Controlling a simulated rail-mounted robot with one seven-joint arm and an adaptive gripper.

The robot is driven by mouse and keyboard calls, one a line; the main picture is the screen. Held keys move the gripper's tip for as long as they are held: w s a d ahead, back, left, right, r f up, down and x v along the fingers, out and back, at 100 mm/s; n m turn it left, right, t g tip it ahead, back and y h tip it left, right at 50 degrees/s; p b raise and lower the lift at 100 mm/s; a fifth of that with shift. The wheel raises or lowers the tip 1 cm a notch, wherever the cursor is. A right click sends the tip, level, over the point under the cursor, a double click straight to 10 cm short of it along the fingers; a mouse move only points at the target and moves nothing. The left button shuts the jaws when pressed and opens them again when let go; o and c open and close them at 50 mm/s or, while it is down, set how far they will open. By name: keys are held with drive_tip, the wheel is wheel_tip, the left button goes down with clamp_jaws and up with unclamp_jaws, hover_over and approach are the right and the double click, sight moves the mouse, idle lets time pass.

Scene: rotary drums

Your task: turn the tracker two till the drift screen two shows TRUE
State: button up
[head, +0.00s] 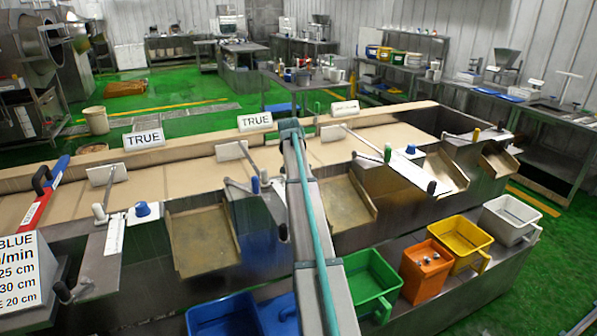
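Three signs stand along the far edge of the belt. The left one (143,138) and the middle one (254,121) read TRUE; the right one (345,108) has small reddish text I cannot read. None has a visible number. Upright knobs stand along the near edge: a white one (99,212), a blue cone (142,210), a blue one (255,185), a green one (387,152) and a yellow one (476,134). I cannot tell which is tracker two. My arm rises through the middle, covering part of the near edge; I cannot make out my gripper.
White paddles (107,175) on rods lie over the tan belt (200,175). Metal chutes (203,240) open towards me. Below stand a green bin (372,285), an orange box (425,270), a yellow bin (460,243) and a white bin (510,218). Green floor lies beyond.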

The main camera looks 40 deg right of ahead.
drive_tip(key=v, duration=1.2)
idle(0.4)
